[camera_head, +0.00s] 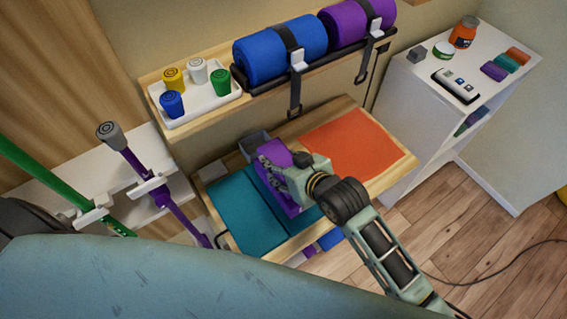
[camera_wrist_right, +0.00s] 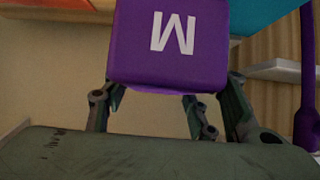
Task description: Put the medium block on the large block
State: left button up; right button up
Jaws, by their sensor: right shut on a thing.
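The medium block, purple with a white letter M, shows large in the right wrist view (camera_wrist_right: 168,45). In the head view its purple top (camera_head: 273,152) shows beside my right gripper (camera_head: 274,170). My right gripper is shut on the block, above the wooden bench, and hides part of what lies below. I cannot tell from these frames whether the block touches anything beneath it. I cannot pick out the large block with certainty. My left gripper is not in view.
The bench bears teal sheets (camera_head: 245,212) and an orange sheet (camera_head: 350,142). A grey box-like thing (camera_head: 252,143) is close behind the gripper. A wall shelf with a white tray (camera_head: 202,113) and blue roll (camera_head: 278,52) overhangs behind. A white cabinet (camera_head: 411,105) stands right.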

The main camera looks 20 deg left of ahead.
jog(key=shift+f, duration=0.8)
jog(key=shift+f, duration=0.2)
jog(key=o, duration=1.2)
jog(key=shift+r, duration=0.1)
jog(key=shift+r, duration=0.15)
jog(key=b+v, duration=0.1)
jog(key=v, duration=1.1)
